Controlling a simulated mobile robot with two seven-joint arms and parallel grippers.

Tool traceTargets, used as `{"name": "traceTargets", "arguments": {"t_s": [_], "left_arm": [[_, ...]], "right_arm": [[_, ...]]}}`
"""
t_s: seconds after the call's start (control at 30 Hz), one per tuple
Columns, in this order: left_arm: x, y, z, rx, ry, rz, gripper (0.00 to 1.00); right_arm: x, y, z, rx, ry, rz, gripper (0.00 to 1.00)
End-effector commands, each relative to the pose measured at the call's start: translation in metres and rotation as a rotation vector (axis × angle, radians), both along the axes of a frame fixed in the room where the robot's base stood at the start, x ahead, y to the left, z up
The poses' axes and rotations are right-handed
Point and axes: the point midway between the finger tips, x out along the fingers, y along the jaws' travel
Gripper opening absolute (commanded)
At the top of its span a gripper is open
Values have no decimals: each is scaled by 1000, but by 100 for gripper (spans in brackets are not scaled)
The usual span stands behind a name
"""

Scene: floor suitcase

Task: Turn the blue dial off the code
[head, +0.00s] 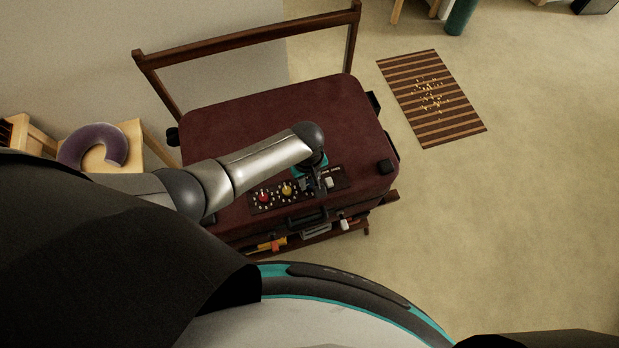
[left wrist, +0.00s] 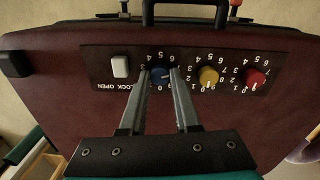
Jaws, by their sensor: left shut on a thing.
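The dark red suitcase (head: 240,120) lies flat with a dark panel of dials on its near part. The blue dial (left wrist: 162,75) shows in the left wrist view, between the white switch (left wrist: 120,67) and the yellow dial (left wrist: 208,77). The red dial (left wrist: 255,79) is farther right there. My left gripper (left wrist: 161,72) is shut on the blue dial, one finger on each side of it. In the head view my left gripper (head: 312,182) is over the panel and largely hides the blue dial. My right gripper is not in view.
The suitcase rests on a wooden rack (head: 250,48) with a raised back rail. The suitcase handle (head: 308,217) lies just beyond the panel's near edge. A purple neck pillow (head: 88,143) is at the left. A striped mat (head: 405,75) lies on the right, with open floor around it.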

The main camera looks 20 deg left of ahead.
Motion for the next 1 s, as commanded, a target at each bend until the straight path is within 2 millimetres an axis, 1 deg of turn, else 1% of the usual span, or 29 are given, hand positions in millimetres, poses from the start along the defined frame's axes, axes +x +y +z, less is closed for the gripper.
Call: {"name": "traceTargets", "arguments": {"t_s": [0.27,0.6,1.0], "left_arm": [[-1,0,1,0,3,-178,0],[0,0,1,-1,2,-497,0],[0,0,0,-1,2,-870,0]], "right_arm": [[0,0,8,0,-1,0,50],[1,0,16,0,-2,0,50],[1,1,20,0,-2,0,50]]}}
